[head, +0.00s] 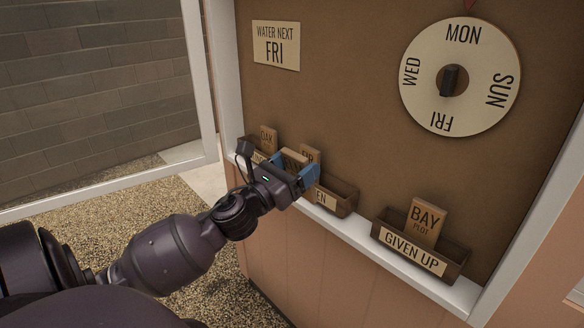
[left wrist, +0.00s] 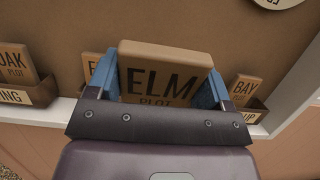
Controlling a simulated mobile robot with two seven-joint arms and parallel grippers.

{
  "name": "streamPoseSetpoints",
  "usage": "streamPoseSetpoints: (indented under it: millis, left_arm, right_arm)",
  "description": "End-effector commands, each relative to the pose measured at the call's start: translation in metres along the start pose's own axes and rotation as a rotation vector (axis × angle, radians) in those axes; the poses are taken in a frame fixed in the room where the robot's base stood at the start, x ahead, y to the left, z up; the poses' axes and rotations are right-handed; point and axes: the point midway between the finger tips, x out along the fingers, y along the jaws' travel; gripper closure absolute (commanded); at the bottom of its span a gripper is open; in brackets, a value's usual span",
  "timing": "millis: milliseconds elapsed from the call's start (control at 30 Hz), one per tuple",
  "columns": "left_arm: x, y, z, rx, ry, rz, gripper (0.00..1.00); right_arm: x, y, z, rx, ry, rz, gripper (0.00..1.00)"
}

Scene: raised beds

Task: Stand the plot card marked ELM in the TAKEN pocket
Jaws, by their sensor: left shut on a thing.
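My left gripper (head: 300,166) is shut on the ELM plot card (left wrist: 165,72), a tan block with dark lettering held between the blue fingers in the left wrist view. In the head view only the card's top part (head: 294,156) shows. The TAKEN pocket (head: 341,201) is a brown tray on the white ledge; only "EN" of its label shows, the rest is hidden by my gripper. A card, apparently FIR (head: 309,152), stands behind the gripper. The held card overlaps the pocket's left part in the head view; I cannot tell whether it touches it. My right gripper is not in view.
The OAK card (head: 267,137) stands in the left pocket, whose label ends in "ING" in the left wrist view (left wrist: 14,97). The BAY card (head: 424,220) stands in the GIVEN UP pocket (head: 415,258) at right. A day dial (head: 480,76) and a WATER NEXT FRI sign (head: 276,45) hang above.

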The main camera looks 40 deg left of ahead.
Motion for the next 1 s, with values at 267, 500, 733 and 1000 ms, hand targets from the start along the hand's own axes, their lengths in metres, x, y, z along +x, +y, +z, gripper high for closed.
streamPoseSetpoints:
  millis: [267,500,733,1000]
  left_arm:
    - [0.021,0.0,-0.01,0.0,0.0,0.0,0.49]
    - [0.039,0.0,-0.017,0.001,0.0,0.0,0.49]
    - [0.056,0.0,-0.025,0.0,0.0,0.0,0.49]
    - [0.075,0.0,-0.035,0.001,0.0,0.0,0.49]
  right_arm:
    - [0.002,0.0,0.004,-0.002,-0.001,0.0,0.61]
    - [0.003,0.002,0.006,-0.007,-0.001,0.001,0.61]
    - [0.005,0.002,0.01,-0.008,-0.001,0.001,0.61]
    - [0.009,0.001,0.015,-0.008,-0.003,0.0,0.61]
